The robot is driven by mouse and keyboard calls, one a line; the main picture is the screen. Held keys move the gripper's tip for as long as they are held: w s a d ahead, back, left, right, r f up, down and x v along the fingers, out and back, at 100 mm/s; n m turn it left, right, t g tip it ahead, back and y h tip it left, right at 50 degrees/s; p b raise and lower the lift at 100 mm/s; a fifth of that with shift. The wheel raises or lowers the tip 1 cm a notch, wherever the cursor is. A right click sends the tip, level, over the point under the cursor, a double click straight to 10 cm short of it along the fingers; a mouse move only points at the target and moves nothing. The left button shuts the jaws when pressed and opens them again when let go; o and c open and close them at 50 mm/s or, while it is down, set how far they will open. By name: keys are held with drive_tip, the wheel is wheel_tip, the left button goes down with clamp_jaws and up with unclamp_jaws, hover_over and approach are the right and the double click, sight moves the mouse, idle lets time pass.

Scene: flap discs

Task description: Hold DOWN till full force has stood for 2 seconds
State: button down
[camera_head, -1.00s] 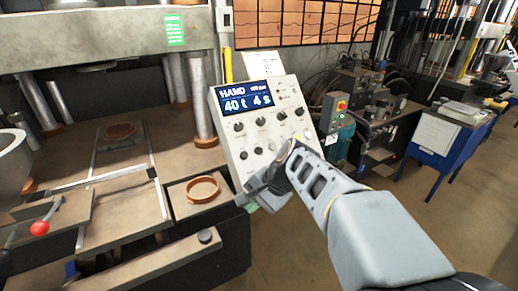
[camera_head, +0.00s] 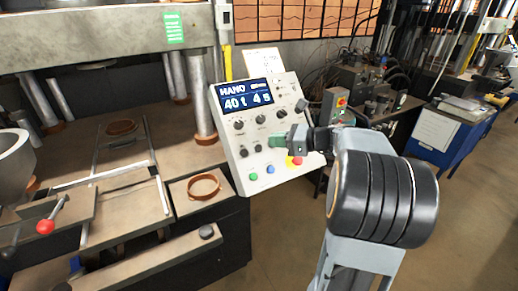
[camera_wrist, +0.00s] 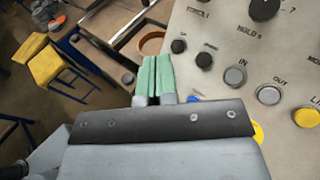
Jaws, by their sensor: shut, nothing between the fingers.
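The grey control panel (camera_head: 262,175) stands tilted beside the press, its blue display (camera_head: 246,95) reading HAND, 40 t and about 4 s. Two black buttons sit at its left, the first (camera_head: 243,154) and second (camera_head: 257,149); they also show in the wrist view, the first (camera_wrist: 178,46) and second (camera_wrist: 204,60). Their labels are too small to read surely; one seems to be DOWN. My gripper (camera_head: 277,141) is shut and empty, over the panel's middle from the right. In the wrist view its green fingertips (camera_wrist: 154,60) lie left of the black buttons, apparently apart from them.
Green (camera_head: 253,177), blue (camera_head: 270,169) and red (camera_head: 297,160) buttons line the panel's lower edge. The press bed with a brown ring (camera_head: 204,186) is at left. A red-knobbed lever (camera_head: 45,227) stands at front left. A blue workbench (camera_head: 445,135) is far right.

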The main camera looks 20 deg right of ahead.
sight(258, 148)
drive_tip(key=shift+w+a+f+b, duration=0.2)
drive_tip(key=shift+w+f+b, duration=0.55)
drive_tip(key=shift+w+f, duration=0.8)
drive_tip(key=shift+w+a+f+b, duration=0.2)
drive_tip(key=shift+w+f+b, duration=0.5)
drive_tip(key=shift+w+f, duration=0.85)
drive_tip(key=shift+w+r, duration=0.25)
drive_tip(key=shift+w, duration=0.05)
drive_tip(key=shift+w+f, duration=0.25)
